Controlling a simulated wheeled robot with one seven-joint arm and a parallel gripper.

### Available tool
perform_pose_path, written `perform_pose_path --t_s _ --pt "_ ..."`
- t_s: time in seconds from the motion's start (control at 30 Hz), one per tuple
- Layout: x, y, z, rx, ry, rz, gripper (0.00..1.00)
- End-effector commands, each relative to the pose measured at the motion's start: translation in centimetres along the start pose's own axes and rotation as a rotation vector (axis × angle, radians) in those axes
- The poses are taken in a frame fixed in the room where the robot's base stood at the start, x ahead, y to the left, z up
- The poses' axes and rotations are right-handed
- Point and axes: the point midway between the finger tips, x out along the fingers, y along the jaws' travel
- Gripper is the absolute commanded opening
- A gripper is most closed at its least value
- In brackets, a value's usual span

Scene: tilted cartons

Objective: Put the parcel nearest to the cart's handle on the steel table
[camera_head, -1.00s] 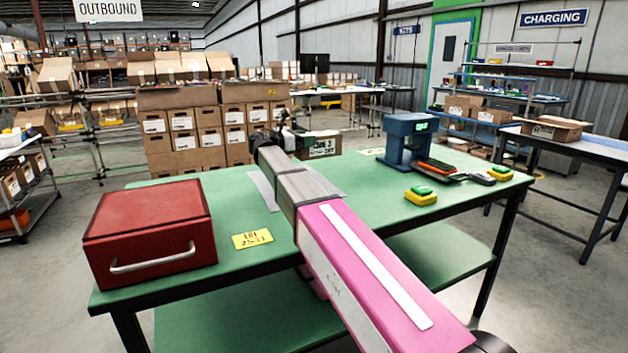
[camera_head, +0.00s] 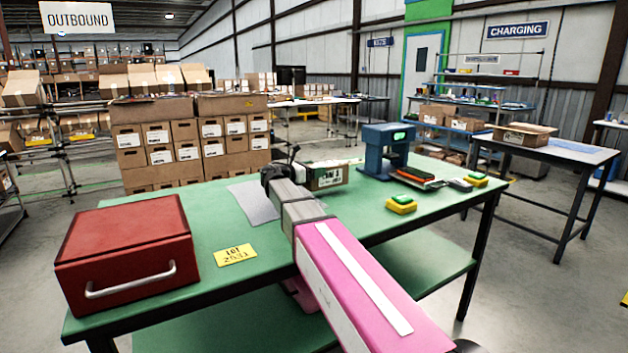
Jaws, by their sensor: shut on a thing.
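My gripper (camera_head: 294,165) is at the far end of my outstretched arm, over the back part of a green-topped table (camera_head: 215,222). Its fingers are mostly hidden behind my wrist. It is shut on a small brown parcel (camera_head: 328,178) with a dark green printed front, which shows just right of the wrist. I cannot tell whether the parcel touches the tabletop. A table with a grey-blue top (camera_head: 500,146) stands at the right; I cannot tell whether it is the steel table. The cart's handle cannot be made out.
A red metal box (camera_head: 125,250) stands at the table's left, beside a yellow card (camera_head: 235,255) and a grey sheet (camera_head: 253,203). A blue device (camera_head: 384,152) and yellow-green blocks (camera_head: 401,204) are at the right. Stacked cartons (camera_head: 190,140) stand behind.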

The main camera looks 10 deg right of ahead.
Motion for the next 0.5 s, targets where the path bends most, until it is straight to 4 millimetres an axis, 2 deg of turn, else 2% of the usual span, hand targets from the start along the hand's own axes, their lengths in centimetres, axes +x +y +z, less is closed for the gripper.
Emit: perform_pose_path --t_s 0.3,0.5 --pt "-0.1 0.0 -3.5 0.0 -0.002 0.0 0.41" --pt "-0.1 0.0 -3.6 0.001 -0.002 0.0 0.41"
